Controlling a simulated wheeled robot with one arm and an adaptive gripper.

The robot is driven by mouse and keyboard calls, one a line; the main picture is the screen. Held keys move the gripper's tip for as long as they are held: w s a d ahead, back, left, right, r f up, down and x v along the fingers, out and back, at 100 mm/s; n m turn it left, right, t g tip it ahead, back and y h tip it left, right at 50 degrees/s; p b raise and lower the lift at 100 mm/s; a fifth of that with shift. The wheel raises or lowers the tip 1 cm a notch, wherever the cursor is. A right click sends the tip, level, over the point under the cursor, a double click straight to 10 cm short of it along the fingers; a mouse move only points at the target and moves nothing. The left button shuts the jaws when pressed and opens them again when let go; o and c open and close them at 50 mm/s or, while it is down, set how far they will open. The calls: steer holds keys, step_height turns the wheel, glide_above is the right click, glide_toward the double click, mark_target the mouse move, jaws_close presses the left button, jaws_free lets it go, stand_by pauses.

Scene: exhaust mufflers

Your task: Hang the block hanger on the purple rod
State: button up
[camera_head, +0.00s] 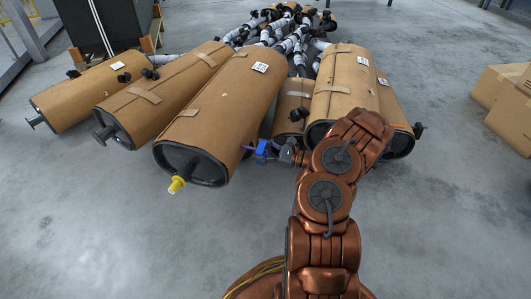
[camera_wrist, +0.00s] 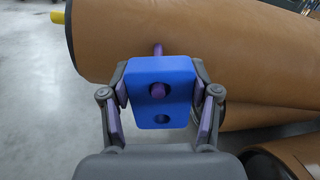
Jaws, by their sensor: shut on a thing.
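The block hanger is a blue block with two holes, one above the other, in the wrist view (camera_wrist: 163,70). It also shows small in the head view (camera_head: 262,149). My gripper (camera_wrist: 158,101) is shut on it, one finger on each side; it also shows in the head view (camera_head: 281,151). The purple rod (camera_wrist: 158,48) rises behind the block's top edge, in front of a brown muffler. Its purple end shows inside the block's upper hole, so the block appears to be around the rod. The lower hole is empty. How far the rod passes through is unclear.
The large brown muffler (camera_head: 226,107) with a yellow-tipped pipe (camera_head: 176,185) lies just left of my gripper. More mufflers (camera_head: 346,88) lie behind and right. Cardboard boxes (camera_head: 508,105) stand far right. The grey floor in front is clear.

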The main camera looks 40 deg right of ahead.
steer(key=shift+b+x, duration=0.35)
steer(key=shift+x, duration=0.7)
steer(key=shift+w+a, duration=0.1)
steer(key=o, duration=1.2)
